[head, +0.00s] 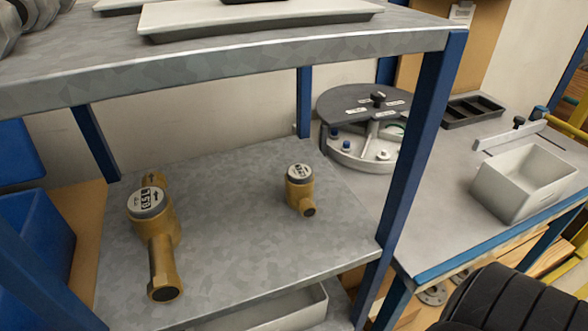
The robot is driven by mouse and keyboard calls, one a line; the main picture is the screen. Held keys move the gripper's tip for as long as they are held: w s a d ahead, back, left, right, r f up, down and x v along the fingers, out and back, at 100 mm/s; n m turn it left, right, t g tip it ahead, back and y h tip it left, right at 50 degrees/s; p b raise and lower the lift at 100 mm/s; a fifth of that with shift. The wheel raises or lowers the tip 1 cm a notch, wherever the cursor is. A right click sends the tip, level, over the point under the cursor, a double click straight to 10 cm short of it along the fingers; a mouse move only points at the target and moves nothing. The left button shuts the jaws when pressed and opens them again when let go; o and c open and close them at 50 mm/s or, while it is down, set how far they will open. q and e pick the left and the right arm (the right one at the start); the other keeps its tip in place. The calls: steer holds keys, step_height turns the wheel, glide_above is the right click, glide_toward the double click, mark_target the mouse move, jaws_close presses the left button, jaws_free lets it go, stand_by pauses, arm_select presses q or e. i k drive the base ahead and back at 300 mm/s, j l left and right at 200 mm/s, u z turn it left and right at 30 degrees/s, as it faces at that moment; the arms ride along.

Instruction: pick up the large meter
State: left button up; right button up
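The large meter (154,226) is a brass-coloured body with a round grey-white dial on top. It lies on the left part of a grey metal shelf (240,245), its pipe end pointing to the front of the shelf. A smaller brass meter (300,190) with a similar dial sits on the same shelf to its right, well apart from it. Neither of my grippers shows in the head view.
An upper shelf board (270,50) carrying a white tray (250,18) spans above the meters. A blue post (422,140) stands right of the small meter. Blue bins (35,240) are at left. A workbench at right holds a white box (522,185) and a round device (362,125).

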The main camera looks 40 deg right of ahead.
mark_target(149, 208)
steer(key=k+l+u, duration=0.15)
steer(key=l, duration=0.35)
steer(key=k+l+u, duration=0.15)
steer(key=k+l, duration=0.15)
steer(key=l, duration=0.2)
steer(key=k+l+u, duration=0.15)
steer(key=l, duration=0.35)
steer(key=k+l+u, duration=0.15)
steer(key=k+l, duration=0.2)
